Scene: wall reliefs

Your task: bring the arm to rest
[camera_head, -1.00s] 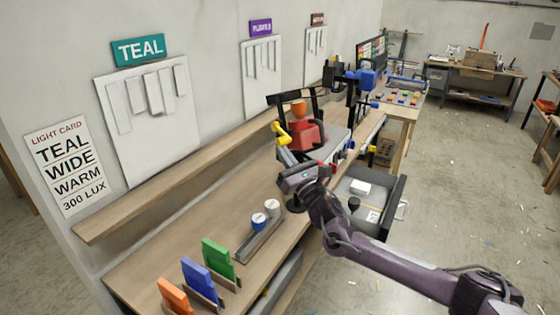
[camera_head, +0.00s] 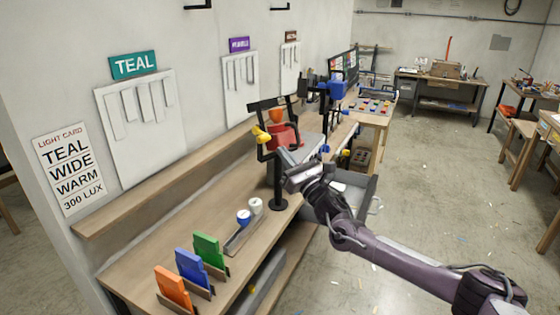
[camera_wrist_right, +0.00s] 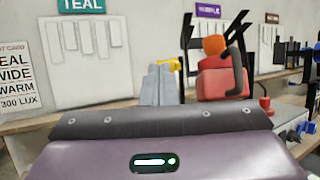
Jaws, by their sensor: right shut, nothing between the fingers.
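My right arm (camera_head: 400,252) comes in from the lower right in the head view, purple-grey and bent over the bench. My right gripper (camera_head: 285,157) is at its end, above the bench edge, pointing left toward the wall. It is shut and empty. Its grey fingers (camera_wrist_right: 157,84) stand together in the right wrist view, in front of the wall. A red device with an orange top (camera_head: 284,133) is just behind the gripper in the head view; it is to the right of the fingers in the right wrist view (camera_wrist_right: 222,78). My left gripper is not in view.
The wooden bench (camera_head: 190,230) holds orange (camera_head: 172,287), blue (camera_head: 195,268) and green (camera_head: 208,249) upright pieces and a tray with blue and white round items (camera_head: 243,216). A black stand (camera_head: 278,185) rises close to the gripper. An open drawer (camera_head: 355,190) is partly behind my arm.

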